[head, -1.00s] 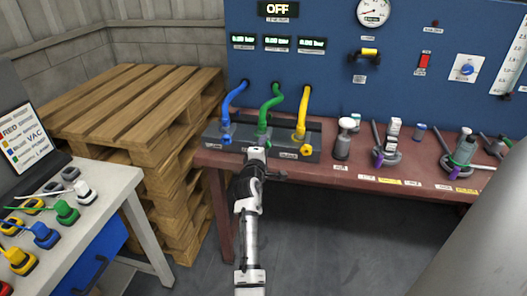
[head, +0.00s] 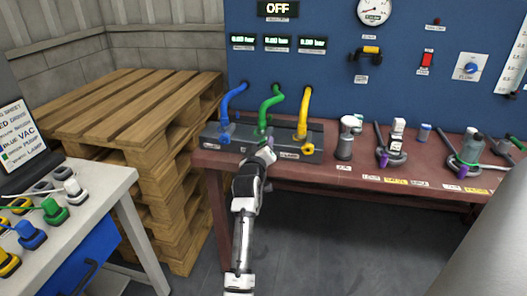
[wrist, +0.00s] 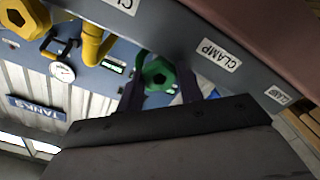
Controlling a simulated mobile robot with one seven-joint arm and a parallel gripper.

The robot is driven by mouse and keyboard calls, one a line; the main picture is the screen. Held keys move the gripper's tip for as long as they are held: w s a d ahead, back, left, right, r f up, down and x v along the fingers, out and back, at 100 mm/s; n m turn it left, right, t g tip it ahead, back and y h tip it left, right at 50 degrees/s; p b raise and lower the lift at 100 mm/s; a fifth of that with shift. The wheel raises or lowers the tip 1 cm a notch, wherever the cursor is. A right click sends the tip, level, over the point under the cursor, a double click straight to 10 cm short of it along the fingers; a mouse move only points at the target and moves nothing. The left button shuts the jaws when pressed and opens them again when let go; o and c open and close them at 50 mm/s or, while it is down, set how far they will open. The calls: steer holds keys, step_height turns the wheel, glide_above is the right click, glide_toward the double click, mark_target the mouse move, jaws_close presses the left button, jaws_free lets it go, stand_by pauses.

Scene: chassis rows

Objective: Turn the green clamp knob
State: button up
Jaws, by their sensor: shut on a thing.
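The green clamp knob (wrist: 158,75) sits between the two dark fingers of my gripper (wrist: 161,84) in the wrist view. My gripper is shut on it. In the head view my gripper (head: 265,151) is at the front of the grey clamp block (head: 236,146) and mostly hides the green knob. The green hose (head: 266,108) rises behind it to the blue panel. A yellow knob (head: 308,149) is to the right on the same block and also shows in the wrist view (wrist: 22,18).
A blue hose (head: 233,97) and a yellow hose (head: 304,108) flank the green one. The red-brown bench (head: 330,170) holds several fittings to the right. Wooden pallets (head: 140,105) stand left. A white table (head: 100,188) with coloured plugs is at lower left. The panel sign (head: 278,9) reads OFF.

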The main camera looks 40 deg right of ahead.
steer(key=m+b, duration=0.2)
steer(key=m, duration=0.1)
steer(key=shift+f+m, duration=0.15)
steer(key=shift+m, duration=0.15)
steer(key=shift+d+m+b, duration=0.1)
steer(key=shift+m+b, duration=0.65)
steer(key=shift+m, duration=1.25)
steer(key=o, duration=1)
steer(key=shift+s, duration=0.1)
steer(key=b+v, duration=0.1)
steer(key=v, duration=1.2)
steer(key=shift+s+a+b, duration=0.25)
steer(key=shift+a+b, duration=0.05)
steer(key=shift+b, duration=0.1)
